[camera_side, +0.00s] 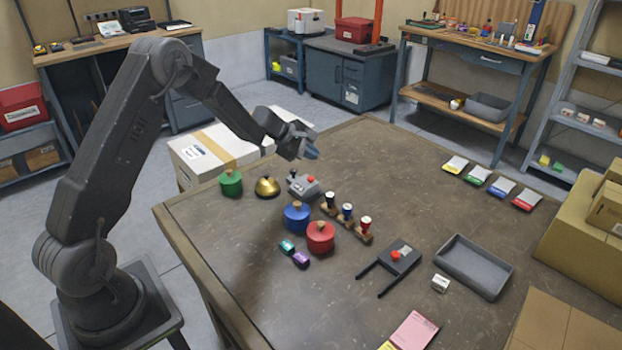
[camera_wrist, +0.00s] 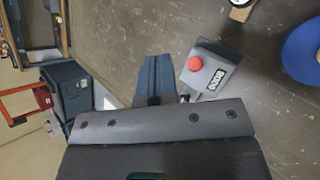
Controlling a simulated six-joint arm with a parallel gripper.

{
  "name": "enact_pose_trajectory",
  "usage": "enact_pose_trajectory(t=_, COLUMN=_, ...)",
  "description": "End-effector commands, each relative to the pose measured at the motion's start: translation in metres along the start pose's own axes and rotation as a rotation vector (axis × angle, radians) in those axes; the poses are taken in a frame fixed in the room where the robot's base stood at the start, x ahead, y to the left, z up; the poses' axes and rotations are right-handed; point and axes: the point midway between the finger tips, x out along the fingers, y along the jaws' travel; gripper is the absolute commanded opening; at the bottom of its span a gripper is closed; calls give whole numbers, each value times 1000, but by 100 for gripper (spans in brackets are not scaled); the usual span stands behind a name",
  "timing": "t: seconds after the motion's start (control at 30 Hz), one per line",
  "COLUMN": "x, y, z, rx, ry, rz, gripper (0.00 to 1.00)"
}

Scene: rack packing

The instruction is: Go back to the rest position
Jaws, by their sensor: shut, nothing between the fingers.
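My gripper (camera_side: 311,151) is in the air above the back left part of the brown table (camera_side: 350,165). It holds nothing, and its fingers are together. In the wrist view the closed fingers (camera_wrist: 153,78) point away over the table top. A grey box with a red button (camera_side: 303,185) stands on the table below and near my gripper. It also shows just right of the fingers in the wrist view (camera_wrist: 208,70).
Near the arm are a green pot (camera_side: 230,183), a gold bell (camera_side: 267,187), a blue pot (camera_side: 297,215) and a red pot (camera_side: 320,237). A wooden rack (camera_side: 347,220) holds small dark items. A grey tray (camera_side: 473,267) lies right. The table's back middle is clear.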

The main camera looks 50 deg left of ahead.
Motion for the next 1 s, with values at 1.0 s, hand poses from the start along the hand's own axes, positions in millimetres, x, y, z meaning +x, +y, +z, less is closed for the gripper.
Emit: enact_pose_trajectory(t=1.0, x=-124, y=-42, z=168, rx=712, ry=-112, rz=-127, gripper=0)
